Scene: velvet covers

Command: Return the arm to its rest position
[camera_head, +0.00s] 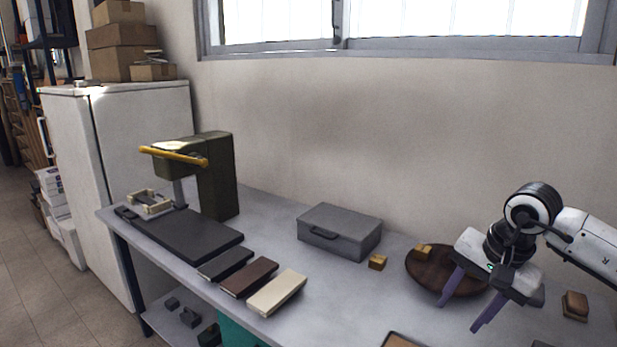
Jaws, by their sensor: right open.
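My right arm comes in from the right edge, white with black joints. My right gripper (462,315) is open and empty, its two purple fingers pointing down over the right part of the table. Its left finger overlaps the round dark wooden plate (425,274) in the picture; I cannot tell whether they touch. A small yellowish block (422,251) lies on the plate's left side. My left gripper is not in view.
The grey table (330,290) holds a grey case (340,231), a small brass block (377,262), flat dark, brown and cream covers (277,292), and a green press with a yellow handle (215,175). A brown block (575,305) lies far right. A wall stands behind.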

